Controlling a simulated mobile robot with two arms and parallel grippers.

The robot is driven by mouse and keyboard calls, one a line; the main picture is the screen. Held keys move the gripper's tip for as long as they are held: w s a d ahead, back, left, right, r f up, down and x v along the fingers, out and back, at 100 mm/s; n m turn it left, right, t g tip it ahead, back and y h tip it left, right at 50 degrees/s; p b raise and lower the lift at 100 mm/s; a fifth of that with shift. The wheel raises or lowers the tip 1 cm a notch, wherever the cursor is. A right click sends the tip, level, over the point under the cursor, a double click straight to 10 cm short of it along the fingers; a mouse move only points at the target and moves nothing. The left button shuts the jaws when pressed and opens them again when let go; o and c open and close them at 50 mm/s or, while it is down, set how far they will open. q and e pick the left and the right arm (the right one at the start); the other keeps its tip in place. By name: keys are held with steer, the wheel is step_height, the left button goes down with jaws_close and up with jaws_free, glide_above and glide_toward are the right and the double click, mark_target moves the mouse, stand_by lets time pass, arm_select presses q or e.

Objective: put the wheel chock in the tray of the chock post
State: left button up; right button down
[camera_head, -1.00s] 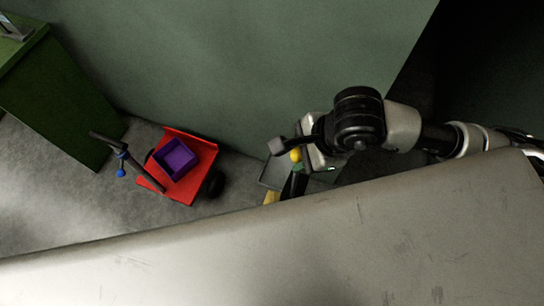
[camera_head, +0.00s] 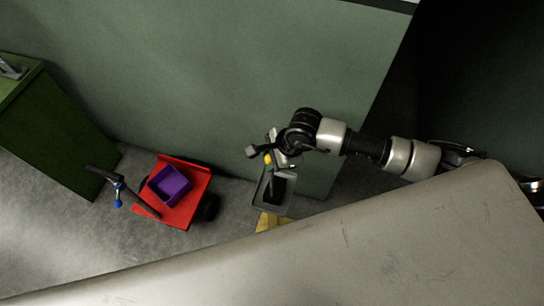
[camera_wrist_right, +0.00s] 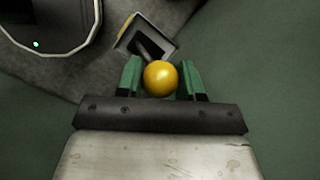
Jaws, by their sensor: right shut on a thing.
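My right gripper (camera_head: 270,164) is shut on the wheel chock, whose yellow ball-shaped knob (camera_wrist_right: 160,78) sits between the green fingertips in the right wrist view. A dark part (camera_wrist_right: 150,47) extends from behind the knob toward the tray. In the head view the knob (camera_head: 267,158) shows at the gripper, and the dark part (camera_head: 278,187) appears within the outline of the grey tray (camera_head: 288,207) of the chock post. I cannot tell whether it touches the tray. The tray also shows in the right wrist view (camera_wrist_right: 170,50). My left gripper is not in view.
A red cart (camera_head: 180,215) with a purple bin (camera_head: 168,184) and a blue-knobbed handle stands left of the tray. A yellow base (camera_head: 266,222) shows below the tray. A green wall (camera_head: 200,80) rises behind, and a dark green cabinet (camera_head: 60,135) stands far left.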

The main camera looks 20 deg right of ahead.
steer(key=shift+f, duration=0.4)
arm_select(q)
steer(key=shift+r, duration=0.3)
arm_select(e)
steer(key=shift+f, duration=0.25)
steer(key=c, duration=0.7)
jaws_free()
